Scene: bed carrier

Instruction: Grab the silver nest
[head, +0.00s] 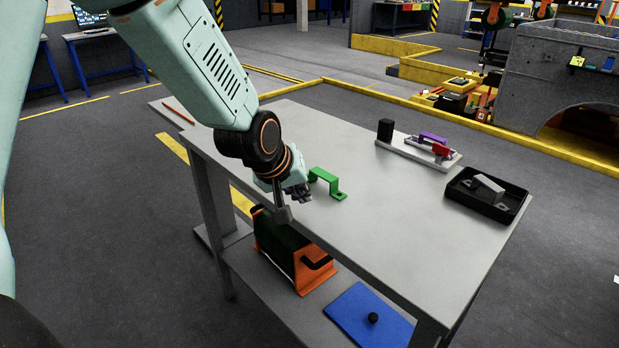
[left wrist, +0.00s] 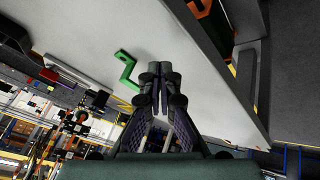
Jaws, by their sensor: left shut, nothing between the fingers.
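Two grey pieces could be the silver nest, and I cannot tell which it is. One is a light grey flat holder (head: 393,146) with a black block, a purple piece and a red piece on it, at the far right part of the table. The other is a small grey block (head: 488,183) in a black tray (head: 464,197) at the table's right edge. My left gripper (head: 292,203) is shut and empty near the table's front left edge, well away from both. It also shows in the left wrist view (left wrist: 159,75). My right gripper is not in view.
A green bracket (head: 327,180) lies on the grey table (head: 380,220) just beside my left gripper. An orange-and-dark case (head: 302,268) and a blue plate (head: 365,315) with a black knob are on the lower shelf. The table's middle is clear.

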